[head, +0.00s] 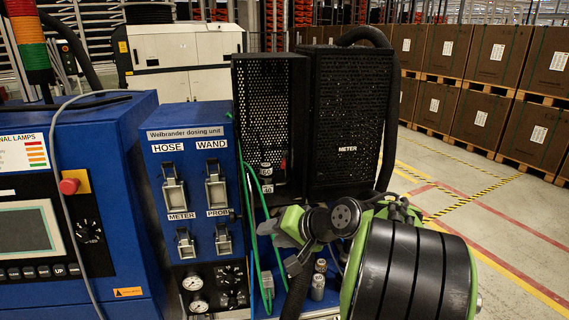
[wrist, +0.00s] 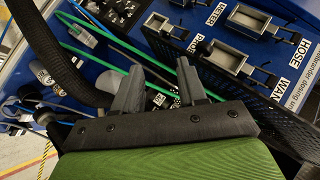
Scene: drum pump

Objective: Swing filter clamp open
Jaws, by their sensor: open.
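My gripper (wrist: 157,82) is open and empty in the wrist view, with its two grey fingers spread. In the head view my gripper (head: 273,232) reaches left, just right of the blue dosing panel (head: 202,252). The fingers are apart from the panel's latches. The panel carries metal latches by the labels HOSE (head: 173,190), WAND (head: 216,190), METER (head: 186,243) and PROBE (head: 223,239). I cannot pick out a filter clamp with certainty in either view; my arm hides part of the area right of the panel.
Black mesh housings (head: 345,120) stand behind my gripper. A green hose (head: 252,210) and a thick black hose (wrist: 50,55) run close by. Small bottles (head: 319,280) stand below my gripper. A blue control cabinet (head: 60,200) is at left. Open floor (head: 470,195) lies at right.

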